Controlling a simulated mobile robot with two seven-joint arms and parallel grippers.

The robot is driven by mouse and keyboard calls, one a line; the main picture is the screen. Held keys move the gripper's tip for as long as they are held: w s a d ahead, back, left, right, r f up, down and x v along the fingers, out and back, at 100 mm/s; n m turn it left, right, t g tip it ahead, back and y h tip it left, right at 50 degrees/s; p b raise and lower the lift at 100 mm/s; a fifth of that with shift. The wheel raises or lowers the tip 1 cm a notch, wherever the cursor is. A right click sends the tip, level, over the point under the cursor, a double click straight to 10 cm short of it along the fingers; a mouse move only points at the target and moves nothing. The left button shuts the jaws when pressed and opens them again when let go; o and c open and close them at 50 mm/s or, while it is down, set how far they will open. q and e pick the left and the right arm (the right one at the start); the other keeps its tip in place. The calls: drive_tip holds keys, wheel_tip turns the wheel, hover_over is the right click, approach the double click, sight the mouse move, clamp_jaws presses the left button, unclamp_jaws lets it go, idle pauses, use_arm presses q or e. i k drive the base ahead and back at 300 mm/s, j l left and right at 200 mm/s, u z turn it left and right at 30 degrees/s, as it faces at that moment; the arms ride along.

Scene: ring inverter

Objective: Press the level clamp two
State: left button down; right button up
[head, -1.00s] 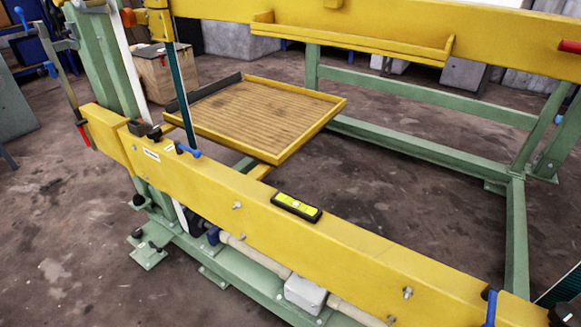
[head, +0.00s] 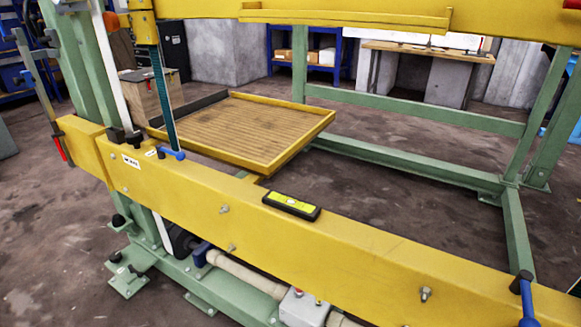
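A black level with a yellow face (head: 291,206) lies on top of the near yellow beam (head: 380,254). A blue clamp handle (head: 171,154) sits at the left of this beam, at the foot of a dark toothed bar (head: 163,100). Another blue handle (head: 523,298) stands at the beam's right end, cut by the bottom edge of the view. A clamp with a red handle (head: 60,147) hangs at the far left. I cannot tell which of these is level clamp two. Neither of my grippers is in view.
A yellow-rimmed wooden tray (head: 318,127) sits behind the near beam. A far yellow beam (head: 350,20) crosses the top. Green frame posts and rails (head: 420,110) enclose the right side. A workbench (head: 428,52) and blue shelf stand at the back. Open floor (head: 50,240) lies at the left.

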sight(520, 285)
drive_tip(key=z, duration=1.35)
drive_tip(key=i+z, duration=0.25)
drive_tip(key=z, duration=0.15)
drive_tip(key=i+j+z, duration=0.2)
drive_tip(key=z, duration=0.15)
drive_tip(key=i, duration=0.05)
